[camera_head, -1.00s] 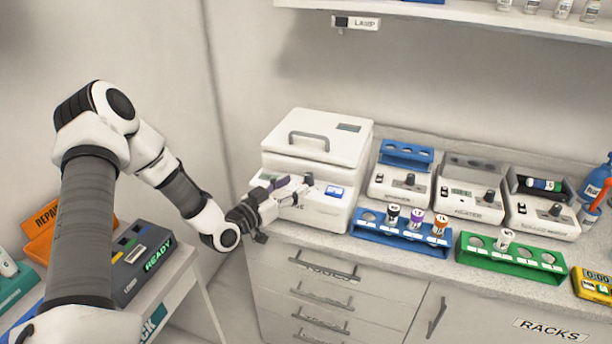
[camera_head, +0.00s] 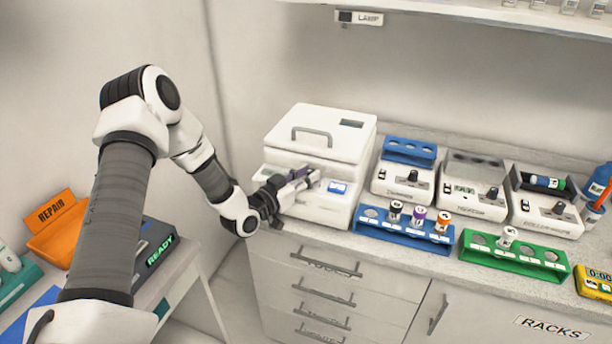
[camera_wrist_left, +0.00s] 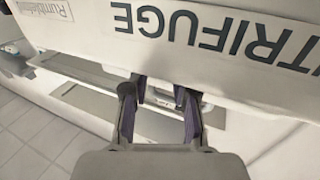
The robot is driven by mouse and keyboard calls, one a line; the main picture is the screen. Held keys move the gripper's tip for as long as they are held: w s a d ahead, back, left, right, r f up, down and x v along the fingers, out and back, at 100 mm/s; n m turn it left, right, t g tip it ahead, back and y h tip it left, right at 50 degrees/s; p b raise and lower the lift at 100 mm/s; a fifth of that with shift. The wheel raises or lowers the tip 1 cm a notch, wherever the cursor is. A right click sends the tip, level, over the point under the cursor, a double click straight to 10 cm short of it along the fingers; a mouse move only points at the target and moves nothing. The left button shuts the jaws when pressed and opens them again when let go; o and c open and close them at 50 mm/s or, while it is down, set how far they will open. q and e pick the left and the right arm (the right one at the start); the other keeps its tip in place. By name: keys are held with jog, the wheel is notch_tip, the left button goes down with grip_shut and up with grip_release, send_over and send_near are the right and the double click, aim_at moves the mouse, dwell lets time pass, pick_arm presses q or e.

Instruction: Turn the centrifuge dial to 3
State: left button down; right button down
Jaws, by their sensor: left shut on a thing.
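The white centrifuge (camera_head: 320,135), with a grey handle on its closed lid, stands at the left end of the counter. Its label shows upside down in the left wrist view (camera_wrist_left: 215,28). My left gripper (camera_head: 305,180) is at the centrifuge's front panel, left of a small blue-lit display (camera_head: 338,187). It is shut on the dial, which its fingers mostly hide, so I cannot read the setting. In the left wrist view the purple-padded fingers (camera_wrist_left: 160,108) stand apart under the label. My right gripper is not in view.
Right of the centrifuge stand a blue rack (camera_head: 405,230) with several capped tubes, a green rack (camera_head: 513,256) and several white devices, including one with a dial (camera_head: 490,193). Drawers (camera_head: 325,285) lie below the counter. An orange repair bin (camera_head: 62,222) is at left.

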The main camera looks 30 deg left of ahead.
pick_arm(q)
jog(key=shift+d+f+n+y+b, duration=0.2)
jog(key=shift+n+y+b, duration=0.5)
jog(key=shift+y+b, duration=0.45)
jog(key=n+y+b, duration=0.1)
jog(key=y+b, duration=0.1)
jog(key=n+y+b, duration=0.1)
jog(key=n+y, duration=0.1)
jog(key=y, duration=0.1)
jog(key=shift+d+b, duration=0.4)
jog(key=n+g+y+b, duration=0.1)
jog(key=y, duration=0.1)
jog(key=n+g+y, duration=0.1)
jog(key=shift+w+d+r+n+y+b, duration=0.1)
jog(key=shift+w+d+n+y+b, duration=0.05)
jog(key=shift+n+y+b, duration=0.2)
jog(key=shift+w+d+r+n+g+y+b, duration=0.1)
jog(key=shift+n+g+y+b, duration=0.2)
jog(key=shift+n+g+y, duration=1.3)
jog(key=shift+y, duration=0.5)
